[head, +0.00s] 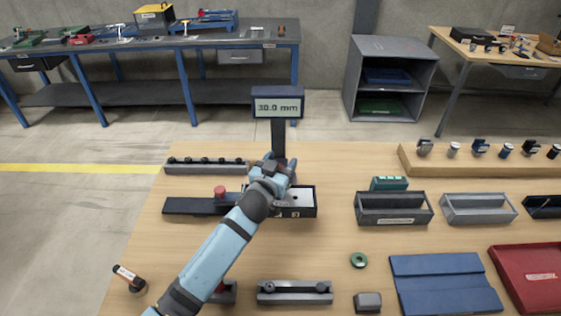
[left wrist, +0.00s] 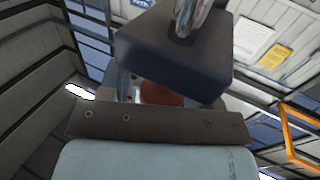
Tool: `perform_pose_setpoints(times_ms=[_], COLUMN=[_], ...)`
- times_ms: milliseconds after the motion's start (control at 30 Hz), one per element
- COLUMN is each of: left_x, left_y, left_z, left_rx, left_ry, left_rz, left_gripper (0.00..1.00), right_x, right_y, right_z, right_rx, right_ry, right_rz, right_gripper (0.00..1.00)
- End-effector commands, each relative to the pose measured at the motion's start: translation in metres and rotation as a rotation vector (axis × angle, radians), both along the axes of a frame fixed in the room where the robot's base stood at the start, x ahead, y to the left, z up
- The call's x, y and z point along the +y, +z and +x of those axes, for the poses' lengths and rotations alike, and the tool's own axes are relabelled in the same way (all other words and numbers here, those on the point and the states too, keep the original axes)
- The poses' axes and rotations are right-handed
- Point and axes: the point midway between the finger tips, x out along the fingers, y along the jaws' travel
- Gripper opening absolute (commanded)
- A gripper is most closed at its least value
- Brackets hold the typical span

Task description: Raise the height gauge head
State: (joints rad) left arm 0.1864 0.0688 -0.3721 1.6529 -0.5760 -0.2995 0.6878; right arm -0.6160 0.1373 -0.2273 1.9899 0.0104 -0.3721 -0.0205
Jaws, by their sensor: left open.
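The height gauge stands near the back of the wooden table, with a dark column (head: 279,138) and a display (head: 278,105) on top reading 30.0 mm. My left gripper (head: 280,168) is at the lower part of the column, and its jaws are open. The gripper and wrist hide most of the gauge head, so I cannot tell whether the fingers touch it. In the left wrist view a dark block (left wrist: 175,55) with a shiny rod above it fills the upper middle. A reddish round part (left wrist: 160,93) shows just below the block. My right gripper is not in view.
A dark plate with a red knob (head: 220,191) lies left of the gauge. A rail with several pegs (head: 205,169) is behind it. Grey bins (head: 394,220), a green ring (head: 359,260), a blue mat (head: 445,283) and a red tray (head: 530,295) occupy the right side.

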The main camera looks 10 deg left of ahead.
Motion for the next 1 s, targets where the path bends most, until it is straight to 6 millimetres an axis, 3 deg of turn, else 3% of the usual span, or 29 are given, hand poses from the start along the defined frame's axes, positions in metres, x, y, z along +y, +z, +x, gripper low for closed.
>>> perform_pose_setpoints(times_ms=[167,433,567,833,1000], left_x=[0.000,0.000,0.000,0.000,0.000], left_y=[0.000,0.000,0.003,0.036,0.036], left_z=[0.000,0.000,0.000,0.000,0.000], left_rx=[0.000,0.000,0.000,-0.002,-0.005], left_ry=[0.000,0.000,0.000,0.001,0.000], left_rz=[0.000,0.000,0.000,-0.001,-0.002], left_gripper=[0.58,0.00,0.00,0.00,0.00], right_x=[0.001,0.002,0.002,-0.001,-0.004], right_y=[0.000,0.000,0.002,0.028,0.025], right_z=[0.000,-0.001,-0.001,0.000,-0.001], right_rx=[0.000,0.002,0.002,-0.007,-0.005], right_ry=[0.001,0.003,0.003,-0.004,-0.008], right_rz=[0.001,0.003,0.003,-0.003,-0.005], right_gripper=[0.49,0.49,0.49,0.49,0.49])
